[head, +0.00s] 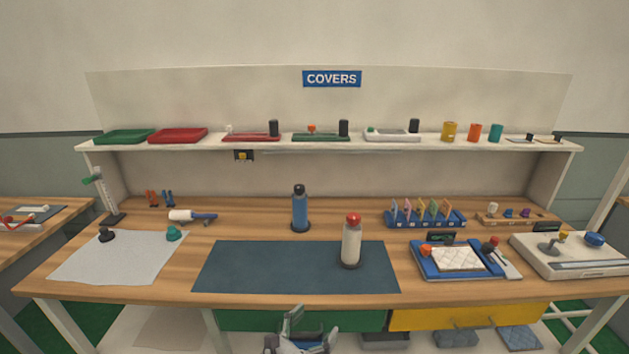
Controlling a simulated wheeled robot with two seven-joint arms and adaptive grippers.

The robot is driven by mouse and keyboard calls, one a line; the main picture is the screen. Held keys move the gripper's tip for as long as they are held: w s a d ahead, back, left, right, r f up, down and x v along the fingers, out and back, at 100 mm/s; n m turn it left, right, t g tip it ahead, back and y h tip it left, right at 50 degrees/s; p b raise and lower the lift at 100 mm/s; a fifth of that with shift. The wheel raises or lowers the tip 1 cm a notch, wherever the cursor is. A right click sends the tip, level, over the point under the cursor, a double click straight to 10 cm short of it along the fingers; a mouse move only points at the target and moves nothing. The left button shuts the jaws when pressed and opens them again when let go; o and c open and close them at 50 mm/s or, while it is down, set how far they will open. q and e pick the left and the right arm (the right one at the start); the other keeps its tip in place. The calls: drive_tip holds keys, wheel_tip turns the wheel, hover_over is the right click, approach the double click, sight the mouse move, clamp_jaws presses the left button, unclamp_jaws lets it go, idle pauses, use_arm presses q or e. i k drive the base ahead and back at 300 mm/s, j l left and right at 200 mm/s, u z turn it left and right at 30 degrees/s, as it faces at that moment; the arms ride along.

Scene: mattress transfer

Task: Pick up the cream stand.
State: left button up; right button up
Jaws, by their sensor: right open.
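The cream stand (351,243), a bottle-like cream cylinder with a red knob on top and a dark foot, stands upright on the right half of the dark blue-grey mat (250,270). My right gripper (298,328) shows at the bottom edge of the head view, in front of the table's front edge. It is open with nothing seen between its fingers. It is apart from the cream stand, nearer to me and to its left. My left gripper is not in view.
A blue bottle-like stand (300,209) is upright behind the mat, left of the cream one. A blue tray with a quilted pad (457,258) and a pale device (575,262) lie to the right. A white sheet (120,259) lies left. The mat's left half is clear.

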sight(349, 258)
drive_tip(key=k+j, duration=0.25)
drive_tip(key=k, duration=0.15)
drive_tip(key=k+j, duration=0.25)
drive_tip(key=k, duration=0.15)
